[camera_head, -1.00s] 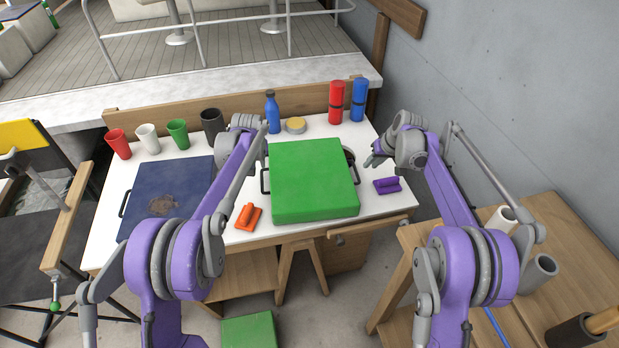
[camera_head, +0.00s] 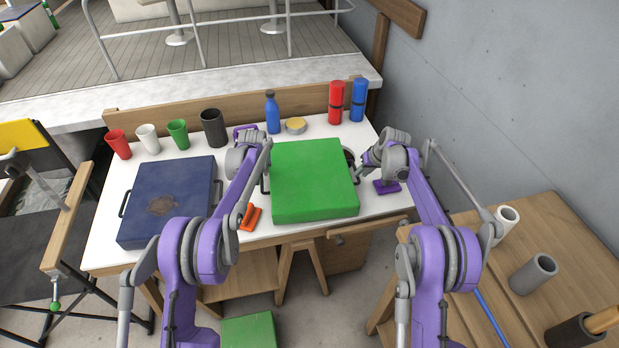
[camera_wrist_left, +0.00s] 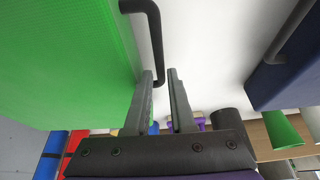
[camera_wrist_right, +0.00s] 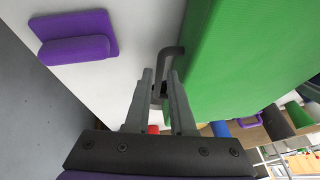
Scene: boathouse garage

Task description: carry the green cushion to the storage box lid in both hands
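The green cushion (camera_head: 312,180) lies flat on the white table, with a dark handle on each side. My left gripper (camera_wrist_left: 160,73) is at its left handle (camera_wrist_left: 155,30); the fingers are apart, with the handle's end showing in the gap. My right gripper (camera_wrist_right: 161,72) is at the right handle (camera_wrist_right: 172,52); its fingers stand on either side of the bar, with no clear grip. In the head view my arms partly hide both handles. I cannot tell which thing is the storage box lid; a flat green surface (camera_head: 248,331) shows low down below the table.
A stained dark blue cushion (camera_head: 150,222) lies at the left of the table (camera_head: 105,225). An orange (camera_head: 250,217) and a purple handled block (camera_head: 386,187) flank the green cushion. Cups, a blue bottle (camera_head: 272,112) and red and blue cylinders stand along the back. A wooden bench (camera_head: 500,262) is at right.

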